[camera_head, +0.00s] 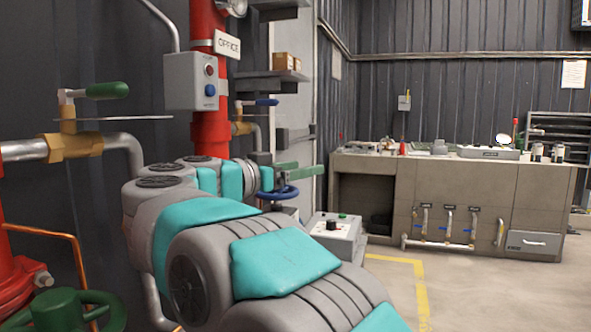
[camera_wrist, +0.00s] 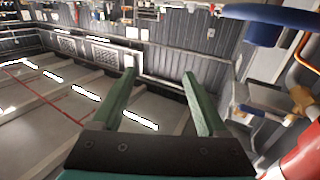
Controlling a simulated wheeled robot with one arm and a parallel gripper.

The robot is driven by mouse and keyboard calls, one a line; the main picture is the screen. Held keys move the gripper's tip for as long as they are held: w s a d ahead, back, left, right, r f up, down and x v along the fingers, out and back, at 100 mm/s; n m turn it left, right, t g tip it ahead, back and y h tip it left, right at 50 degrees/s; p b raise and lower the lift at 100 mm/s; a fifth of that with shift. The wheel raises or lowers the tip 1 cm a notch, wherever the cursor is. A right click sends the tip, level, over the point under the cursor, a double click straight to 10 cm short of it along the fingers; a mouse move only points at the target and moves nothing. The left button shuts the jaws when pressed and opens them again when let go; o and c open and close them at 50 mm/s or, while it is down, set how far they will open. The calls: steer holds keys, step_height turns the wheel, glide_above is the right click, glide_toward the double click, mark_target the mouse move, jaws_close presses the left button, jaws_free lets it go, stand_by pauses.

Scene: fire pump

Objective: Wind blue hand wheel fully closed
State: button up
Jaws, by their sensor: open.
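The blue hand wheel (camera_head: 278,193) shows in the head view just beyond my arm's end, partly hidden by my gripper. My gripper (camera_head: 311,168) has green fingers and appears just above the wheel's right side in the picture. In the wrist view my gripper (camera_wrist: 160,75) is open, with nothing between its fingers. A blue rounded part (camera_wrist: 265,28) at the top right of the wrist view looks like part of the wheel, apart from the fingers. I cannot tell the wheel's turn position.
A red pipe (camera_head: 210,125) carries a grey button box (camera_head: 192,82). A green-handled valve (camera_head: 107,91) and green hand wheel (camera_head: 70,312) are at left. A grey control box (camera_head: 335,238) stands beyond my arm. A long workbench (camera_head: 460,190) lines the back; floor before it is clear.

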steer(key=shift+s+d, duration=0.1)
steer(key=shift+s, duration=0.45)
